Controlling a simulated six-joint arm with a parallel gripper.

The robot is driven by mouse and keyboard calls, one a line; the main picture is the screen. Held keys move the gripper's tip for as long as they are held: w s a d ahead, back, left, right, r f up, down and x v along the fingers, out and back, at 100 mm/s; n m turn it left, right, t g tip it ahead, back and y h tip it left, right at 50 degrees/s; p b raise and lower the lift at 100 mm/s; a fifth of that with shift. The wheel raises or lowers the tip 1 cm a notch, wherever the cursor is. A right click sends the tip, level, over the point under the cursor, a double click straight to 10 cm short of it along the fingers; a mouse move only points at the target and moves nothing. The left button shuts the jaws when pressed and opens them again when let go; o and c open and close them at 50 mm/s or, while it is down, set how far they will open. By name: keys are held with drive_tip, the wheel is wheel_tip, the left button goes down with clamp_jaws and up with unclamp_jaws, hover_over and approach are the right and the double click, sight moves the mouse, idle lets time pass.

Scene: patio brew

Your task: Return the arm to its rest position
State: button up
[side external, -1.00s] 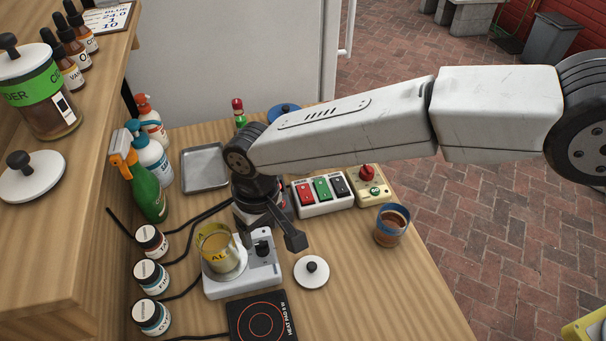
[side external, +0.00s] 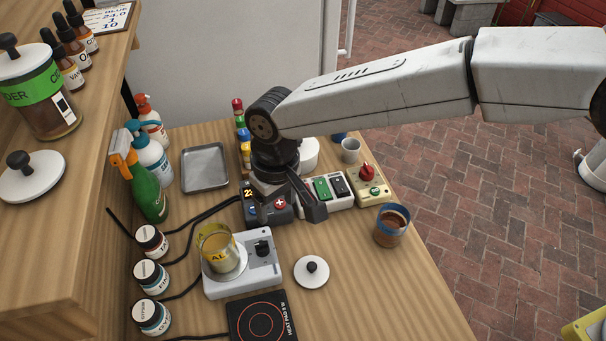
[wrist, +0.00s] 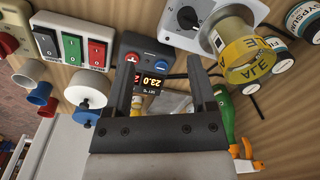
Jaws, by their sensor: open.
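My gripper (side external: 296,198) hangs from the arm above the work table, over the dark controller box (side external: 267,211). In the wrist view my gripper (wrist: 160,70) shows two dark fingers spread apart with nothing held between them. The controller (wrist: 146,66) shows between and beyond the fingers, with a lit 23.0 readout, a red plus button and a blue button. Whether the fingers clear the controller by much cannot be told.
An ALE beaker (side external: 216,243) stands on a white stirrer (side external: 262,277). A white lid (side external: 311,271), a hot pad (side external: 262,319) and a glass of brown contents (side external: 391,227) are nearby. A switch box (side external: 334,192) sits beside the gripper; spray bottles (side external: 148,190) stand left.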

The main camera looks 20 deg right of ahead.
drive_tip(key=w+d+r+m+t, duration=0.1)
drive_tip(key=d, duration=1.1)
drive_tip(key=w+d+r+m, duration=0.1)
drive_tip(key=d+r+m, duration=0.1)
drive_tip(key=d, duration=1)
drive_tip(key=s+d+m, duration=0.1)
drive_tip(key=s+d, duration=0.5)
drive_tip(key=d, duration=0.3)
drive_tip(key=s+d+f+m+t, duration=0.1)
drive_tip(key=s+d, duration=0.5)
drive_tip(key=d, duration=0.2)
drive_tip(key=shift+s+d+f+m+t+h, duration=0.3)
drive_tip(key=shift+s+d, duration=0.05)
drive_tip(key=shift+s, duration=0.05)
